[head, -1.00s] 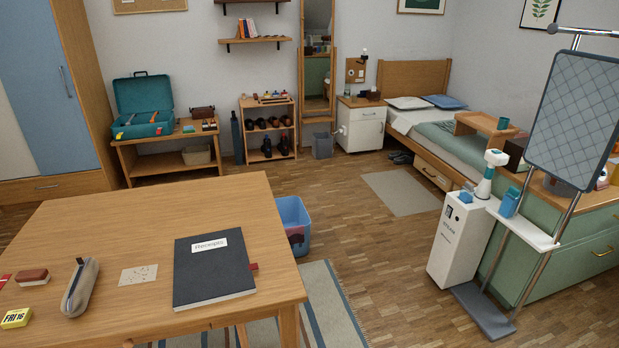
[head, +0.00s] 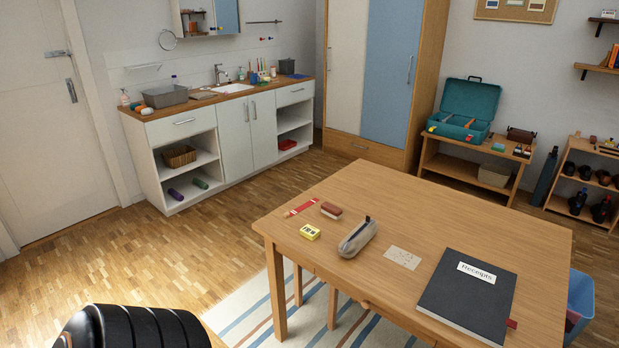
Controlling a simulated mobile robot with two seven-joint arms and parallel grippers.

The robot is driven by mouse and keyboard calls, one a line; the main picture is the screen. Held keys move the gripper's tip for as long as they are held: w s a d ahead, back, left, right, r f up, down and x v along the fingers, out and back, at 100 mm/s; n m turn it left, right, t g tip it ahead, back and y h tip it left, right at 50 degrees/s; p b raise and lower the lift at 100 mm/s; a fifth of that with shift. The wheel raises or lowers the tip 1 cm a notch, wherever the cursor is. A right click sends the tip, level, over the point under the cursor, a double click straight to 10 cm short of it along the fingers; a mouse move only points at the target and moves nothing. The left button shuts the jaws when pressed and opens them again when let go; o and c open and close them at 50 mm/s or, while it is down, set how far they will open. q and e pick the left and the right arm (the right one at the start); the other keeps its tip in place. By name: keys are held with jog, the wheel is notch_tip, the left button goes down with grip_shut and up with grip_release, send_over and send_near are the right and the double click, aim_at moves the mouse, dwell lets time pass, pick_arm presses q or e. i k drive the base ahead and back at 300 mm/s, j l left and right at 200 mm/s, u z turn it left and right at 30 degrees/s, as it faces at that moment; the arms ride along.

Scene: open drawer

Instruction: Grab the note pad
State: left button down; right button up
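I see nothing that I can surely call the note pad. A dark book labelled "Receipts" (head: 466,292) lies flat at the right end of the wooden table (head: 400,215), with a red tab at its right edge. A small speckled sheet (head: 403,258) lies to its left. Further left are a grey pencil case (head: 358,238), a small yellow block with dark print (head: 310,232), a brown and white block (head: 331,210) and a red item (head: 301,208). Neither of my grippers is in view.
A white counter with a sink (head: 232,88) stands at the back left, beside a tall wardrobe (head: 372,80). A teal case (head: 464,110) sits open on a low shelf. A blue bin (head: 579,300) stands right of the table. Floor between door and table is clear.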

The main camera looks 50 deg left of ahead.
aim_at(308, 231)
jog(key=u, duration=1.75)
jog(key=z, duration=0.25)
jog(key=i+j+z, duration=0.2)
jog(key=j+z, duration=0.2)
jog(key=i+j+z, duration=0.15)
jog(key=j+z, duration=0.2)
jog(key=i+j+z, duration=0.1)
jog(key=j, duration=0.5)
jog(key=i+j+z, duration=0.15)
jog(key=j, duration=0.4)
jog(key=i+j+z, duration=0.1)
jog(key=j, duration=0.5)
